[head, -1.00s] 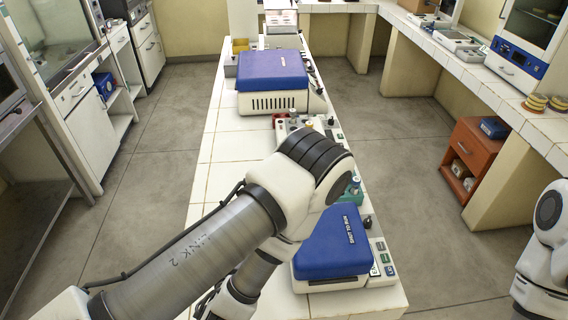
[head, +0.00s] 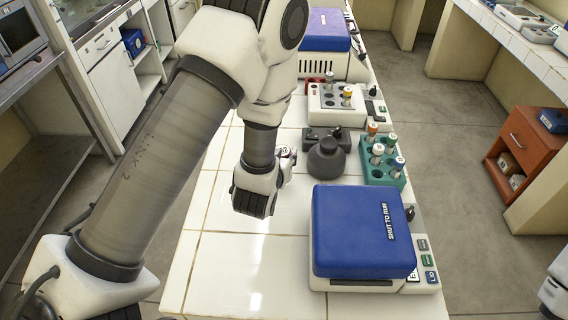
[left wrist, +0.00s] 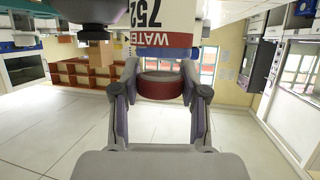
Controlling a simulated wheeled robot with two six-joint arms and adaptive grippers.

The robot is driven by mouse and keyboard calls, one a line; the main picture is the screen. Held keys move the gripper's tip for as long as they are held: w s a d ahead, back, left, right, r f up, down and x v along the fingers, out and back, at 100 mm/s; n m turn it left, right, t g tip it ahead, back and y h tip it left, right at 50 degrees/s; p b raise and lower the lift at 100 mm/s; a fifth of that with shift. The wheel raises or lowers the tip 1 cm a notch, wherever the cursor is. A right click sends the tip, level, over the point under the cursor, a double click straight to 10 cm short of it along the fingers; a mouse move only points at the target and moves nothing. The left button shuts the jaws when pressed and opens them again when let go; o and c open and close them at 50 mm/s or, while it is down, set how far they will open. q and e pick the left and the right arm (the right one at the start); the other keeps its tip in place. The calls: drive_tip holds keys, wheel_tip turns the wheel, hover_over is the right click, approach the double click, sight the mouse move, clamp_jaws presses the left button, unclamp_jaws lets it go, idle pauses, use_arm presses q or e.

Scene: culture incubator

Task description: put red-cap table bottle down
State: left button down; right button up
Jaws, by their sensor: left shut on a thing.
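My left gripper (head: 280,170) is low over the left part of the white tiled bench in the head view. In the left wrist view its two fingers (left wrist: 162,80) are shut on the red cap (left wrist: 160,87) of the bottle (left wrist: 165,18). The bottle's white and red label reads WATER and 752. The rest of the bottle runs out of the top of that view. In the head view the bottle is mostly hidden by the gripper, so I cannot tell whether its base touches the bench. My right gripper is out of view.
A dark mixer (head: 326,160) stands just right of the left gripper. A blue-lidded device (head: 360,232) stands in front. A white block with vials (head: 330,100) is behind. Bare tile (head: 225,265) lies at front left.

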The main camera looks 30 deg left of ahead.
use_arm(q)
drive_tip(key=shift+w+a+p, duration=0.15)
drive_tip(key=shift+w+a, duration=0.15)
drive_tip(key=shift+w, duration=0.25)
drive_tip(key=shift+w+a+p, duration=0.15)
drive_tip(key=shift+w+a, duration=0.1)
drive_tip(key=shift+w, duration=0.3)
drive_tip(key=f, duration=0.3)
drive_tip(key=shift+w+d+f+p, duration=0.1)
drive_tip(key=shift+w+f+p, duration=0.1)
drive_tip(key=shift+f+p, duration=0.15)
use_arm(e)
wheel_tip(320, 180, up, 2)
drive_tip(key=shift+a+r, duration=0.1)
use_arm(q)
drive_tip(key=shift+s, duration=0.1)
drive_tip(key=c, duration=0.6)
unclamp_jaws()
drive_tip(key=shift+f, duration=0.1)
